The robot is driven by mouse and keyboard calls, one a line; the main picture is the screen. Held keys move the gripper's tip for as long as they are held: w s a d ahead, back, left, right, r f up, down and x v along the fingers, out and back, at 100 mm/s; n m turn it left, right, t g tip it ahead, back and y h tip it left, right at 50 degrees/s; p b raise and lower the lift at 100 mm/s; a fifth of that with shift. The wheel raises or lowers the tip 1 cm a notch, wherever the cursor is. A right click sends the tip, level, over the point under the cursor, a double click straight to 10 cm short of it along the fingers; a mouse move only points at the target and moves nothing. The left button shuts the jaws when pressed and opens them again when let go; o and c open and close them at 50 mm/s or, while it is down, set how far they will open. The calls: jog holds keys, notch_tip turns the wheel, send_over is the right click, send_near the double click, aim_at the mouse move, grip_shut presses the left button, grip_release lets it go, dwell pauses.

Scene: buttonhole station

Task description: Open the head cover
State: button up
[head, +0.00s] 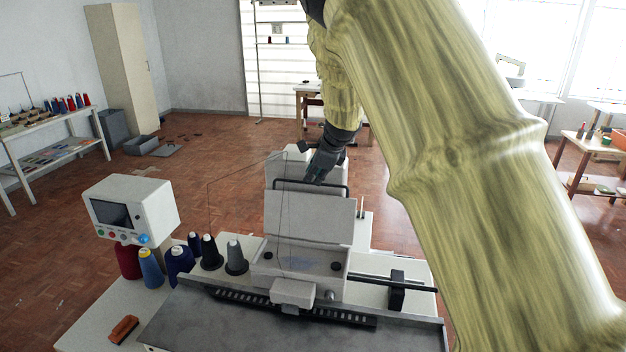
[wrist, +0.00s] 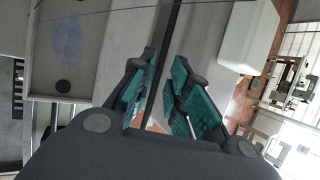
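The head cover (head: 308,215) is a pale grey lid on the machine head, and it stands tilted up with its open box (head: 298,262) below it. A black bar handle (head: 283,182) runs along its upper edge. My gripper (head: 318,172) is at this handle in the head view. In the wrist view the black bar (wrist: 173,30) passes between the teal-padded fingers of my gripper (wrist: 163,88). Narrow gaps show beside the bar, so the fingers look partly open around it. Contact between the bar and the pads is hard to make out.
A control box with a screen (head: 130,208) stands at the left. Several thread cones (head: 209,252) stand beside the machine head. A grey metal bed (head: 215,325) lies in front. My own arm covers much of the right side. Open floor (head: 215,160) lies behind the station.

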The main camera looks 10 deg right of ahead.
jog(key=v, duration=0.8)
jog(key=shift+r, duration=0.4)
jog(key=shift+s, duration=0.1)
